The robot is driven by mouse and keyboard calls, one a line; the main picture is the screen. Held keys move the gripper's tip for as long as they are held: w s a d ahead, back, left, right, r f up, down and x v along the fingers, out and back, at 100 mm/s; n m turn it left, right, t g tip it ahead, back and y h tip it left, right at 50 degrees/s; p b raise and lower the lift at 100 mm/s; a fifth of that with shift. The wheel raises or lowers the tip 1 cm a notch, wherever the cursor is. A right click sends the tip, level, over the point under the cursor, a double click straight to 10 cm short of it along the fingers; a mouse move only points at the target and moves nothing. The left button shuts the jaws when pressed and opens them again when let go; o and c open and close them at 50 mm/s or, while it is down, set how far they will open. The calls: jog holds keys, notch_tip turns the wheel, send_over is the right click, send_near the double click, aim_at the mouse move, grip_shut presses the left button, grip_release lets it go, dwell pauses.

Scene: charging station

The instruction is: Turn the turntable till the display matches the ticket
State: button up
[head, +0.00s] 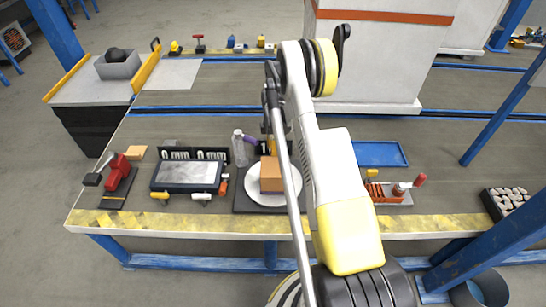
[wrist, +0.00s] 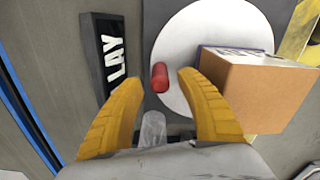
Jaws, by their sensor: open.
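The turntable is a white disc (head: 263,199) on a dark base. It also shows in the wrist view (wrist: 205,25). An orange-brown box (head: 271,175) stands on it; in the wrist view the box (wrist: 262,90) has a partly visible white lettered face. A red peg (wrist: 160,77) stands near the disc's edge. My gripper (wrist: 160,80) is open, its yellow fingers on either side of the peg, with gaps to both. A dark block with white letters "LAY" (wrist: 112,50) lies beside the disc. I cannot tell which object is the ticket.
A clear bottle (head: 239,150) stands left of the turntable. Further left are a tablet-like panel (head: 187,174) and dark plates with white lettering (head: 195,154). A blue tray (head: 380,154) and an orange tool rack (head: 388,191) lie to the right. My arm hides part of the table.

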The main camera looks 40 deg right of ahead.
jog(key=shift+f, duration=0.7)
grip_shut()
jog(key=a+n, duration=0.1)
jog(key=w+a+n, duration=0.1)
jog(key=n, duration=0.1)
jog(key=shift+w+a, duration=0.15)
jog(key=shift+a, duration=0.05)
